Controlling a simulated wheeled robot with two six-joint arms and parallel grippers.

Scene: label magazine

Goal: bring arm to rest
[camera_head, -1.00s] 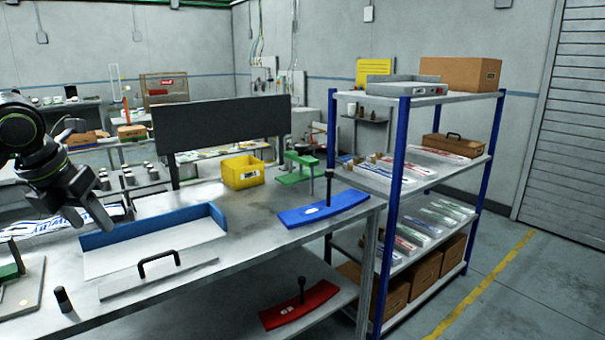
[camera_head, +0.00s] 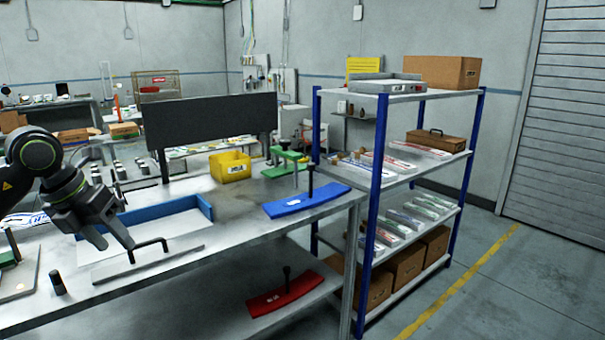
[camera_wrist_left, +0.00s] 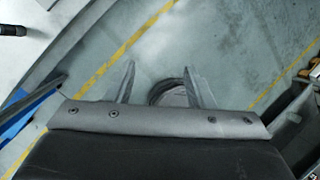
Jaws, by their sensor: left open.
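My left gripper (camera_head: 115,240) is over the left part of the workbench (camera_head: 225,245) in the head view. It hangs in front of the blue-walled tray (camera_head: 165,215) and hides part of it. The gripper is open and empty. My right gripper is not in view.
A plate with a black handle (camera_head: 147,262) lies at the bench front. A yellow bin (camera_head: 230,167) and a blue curved piece with a black knob (camera_head: 305,202) are farther right. A blue-post shelf (camera_head: 375,190) stands right. A red curved piece (camera_head: 287,294) lies below.

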